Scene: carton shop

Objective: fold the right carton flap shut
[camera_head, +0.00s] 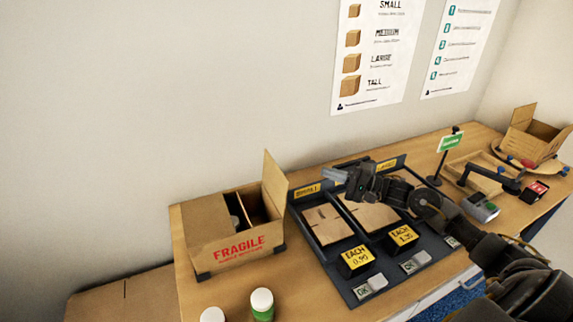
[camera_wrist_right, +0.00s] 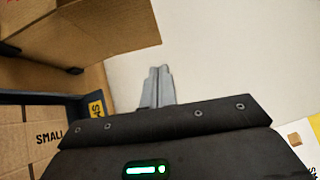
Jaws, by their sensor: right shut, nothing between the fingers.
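The brown carton (camera_head: 200,243) with red FRAGILE print stands open at the left of the table. Its right flap (camera_head: 274,186) stands upright. Dark items (camera_head: 238,215) show inside, partly hidden by the walls. My right gripper (camera_head: 328,175) is shut and empty, above the dark tray and to the right of the flap, apart from it. In the right wrist view its fingers (camera_wrist_right: 159,86) are together, and the carton (camera_wrist_right: 45,70) with a flap (camera_wrist_right: 110,24) shows at upper left. My left gripper is not in view.
A dark tray (camera_head: 353,291) holds flat cartons and yellow price blocks (camera_head: 356,260) right of the carton. Two white-capped bottles (camera_head: 262,304) stand in front. A green sign (camera_head: 450,141) and another open carton (camera_head: 522,138) are at far right.

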